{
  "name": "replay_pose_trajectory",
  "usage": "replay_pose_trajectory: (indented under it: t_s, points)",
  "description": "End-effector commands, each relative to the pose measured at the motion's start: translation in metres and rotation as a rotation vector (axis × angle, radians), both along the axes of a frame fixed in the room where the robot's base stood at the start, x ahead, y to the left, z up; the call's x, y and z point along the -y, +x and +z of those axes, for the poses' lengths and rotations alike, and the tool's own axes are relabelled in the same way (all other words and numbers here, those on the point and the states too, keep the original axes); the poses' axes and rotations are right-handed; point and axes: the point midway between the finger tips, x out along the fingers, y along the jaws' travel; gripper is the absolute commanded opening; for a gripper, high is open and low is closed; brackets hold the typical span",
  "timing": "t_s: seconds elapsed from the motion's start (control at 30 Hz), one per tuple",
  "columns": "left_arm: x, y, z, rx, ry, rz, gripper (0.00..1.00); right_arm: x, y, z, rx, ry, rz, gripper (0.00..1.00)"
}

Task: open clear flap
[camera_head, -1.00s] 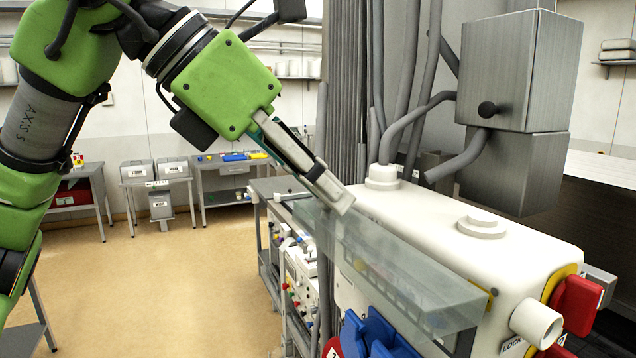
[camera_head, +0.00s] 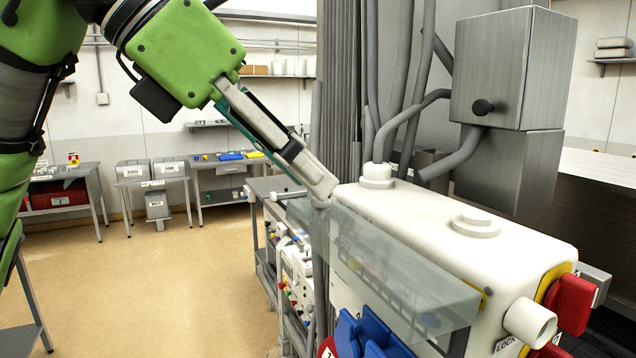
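The clear flap (camera_head: 405,278) is a long, see-through grey panel along the front left side of the white rounded housing (camera_head: 455,222). It slants outward from the housing's side, above blue knobs (camera_head: 372,332). My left gripper (camera_head: 322,190) comes in from the upper left, with its fingertips at the flap's far left end, by the housing's far corner. I cannot tell whether the tips touch the flap. The fingers show side-on, one largely covering the other, so their gap is hidden. My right gripper is out of view.
A grey metal box (camera_head: 503,70) and thick pipes stand behind the housing. A red knob (camera_head: 572,305) and a white pipe stub (camera_head: 530,322) stick out at its right end. Open floor (camera_head: 170,290) lies at left, with benches at the back.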

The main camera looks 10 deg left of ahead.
Motion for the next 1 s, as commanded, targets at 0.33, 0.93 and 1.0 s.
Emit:
replay_pose_trajectory:
  t_s: [0.33,0.93,1.0]
  points:
    - [-0.039,-0.025,0.05,0.0,-0.001,0.001,0.32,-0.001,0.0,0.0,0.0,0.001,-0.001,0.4]
    - [-0.047,-0.031,0.06,-0.002,0.001,-0.002,0.32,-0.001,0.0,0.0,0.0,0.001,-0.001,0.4]
    - [-0.047,-0.031,0.06,-0.001,0.001,-0.001,0.32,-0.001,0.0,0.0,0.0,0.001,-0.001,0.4]
